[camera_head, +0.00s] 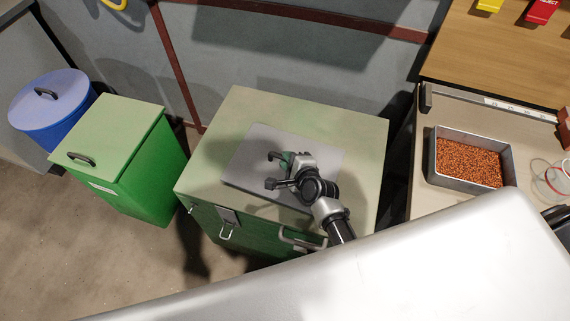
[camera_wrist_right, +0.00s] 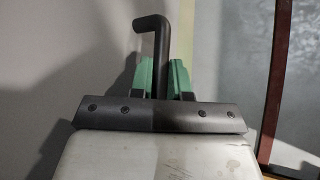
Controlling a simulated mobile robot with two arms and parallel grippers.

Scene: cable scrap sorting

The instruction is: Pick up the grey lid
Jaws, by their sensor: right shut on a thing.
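The grey lid (camera_head: 247,152) is a flat square plate over the pale top of a green chest in the head view. I cannot tell whether it rests flat or sits slightly raised. My right gripper (camera_head: 284,160) is over its middle, shut on its dark bent handle (camera_head: 273,155). In the right wrist view, the handle (camera_wrist_right: 152,22) stands between the green fingertips of my right gripper (camera_wrist_right: 163,76). The grey surface behind looks like the lid (camera_wrist_right: 60,50). My forearm hides part of the lid. My left gripper is not in view.
The green chest (camera_head: 352,127) has latches on its front. A green bin (camera_head: 125,125) and a blue round bin (camera_head: 65,85) stand at left. A tray (camera_head: 437,178) of copper-coloured granules is on the right bench. A wall with red rails (camera_head: 173,62) is behind.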

